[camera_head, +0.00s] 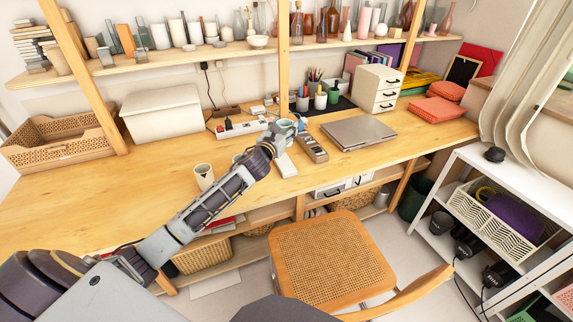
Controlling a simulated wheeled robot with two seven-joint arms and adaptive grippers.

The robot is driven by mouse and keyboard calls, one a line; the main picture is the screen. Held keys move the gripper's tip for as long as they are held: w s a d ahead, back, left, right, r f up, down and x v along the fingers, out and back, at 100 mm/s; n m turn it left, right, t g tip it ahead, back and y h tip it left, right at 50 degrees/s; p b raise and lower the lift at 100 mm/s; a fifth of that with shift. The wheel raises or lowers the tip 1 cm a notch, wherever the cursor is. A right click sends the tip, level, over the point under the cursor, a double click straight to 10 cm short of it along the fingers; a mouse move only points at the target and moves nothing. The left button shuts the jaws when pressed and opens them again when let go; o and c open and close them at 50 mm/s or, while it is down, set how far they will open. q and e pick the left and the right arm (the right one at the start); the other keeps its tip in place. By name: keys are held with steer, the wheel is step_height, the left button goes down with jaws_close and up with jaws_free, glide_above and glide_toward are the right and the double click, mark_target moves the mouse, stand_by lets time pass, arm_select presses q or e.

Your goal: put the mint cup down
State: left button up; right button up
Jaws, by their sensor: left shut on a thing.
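My left arm reaches in from the lower left across the wooden desk (110,178). Its gripper (278,138) is shut on the mint cup (287,126) near the back middle of the desk. The gripper hides part of the cup. I cannot tell whether the cup's base touches the desk. My right gripper is not in view.
A white cup (204,176) stands left of my forearm. A white power strip (240,129) lies behind the gripper. A grey tray with small items (311,148) and a closed laptop (358,132) lie to its right. A chair (324,256) stands in front. The left desk is clear.

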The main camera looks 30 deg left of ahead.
arm_select(q)
steer(key=shift+w+a+r, duration=0.2)
steer(key=shift+r, duration=0.1)
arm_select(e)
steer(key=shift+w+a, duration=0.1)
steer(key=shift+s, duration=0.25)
arm_select(q)
steer(key=shift+f, duration=0.1)
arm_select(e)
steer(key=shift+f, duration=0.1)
arm_select(q)
steer(key=shift+f, duration=0.6)
step_height(320, 180, down, 4)
steer(key=shift+r+b, duration=0.1)
steer(key=shift+b, duration=0.55)
steer(key=shift+f, duration=0.5)
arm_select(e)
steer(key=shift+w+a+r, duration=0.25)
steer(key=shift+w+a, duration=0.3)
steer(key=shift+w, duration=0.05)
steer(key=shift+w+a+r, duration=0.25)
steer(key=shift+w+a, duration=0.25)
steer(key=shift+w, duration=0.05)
arm_select(q)
steer(key=shift+f, duration=0.1)
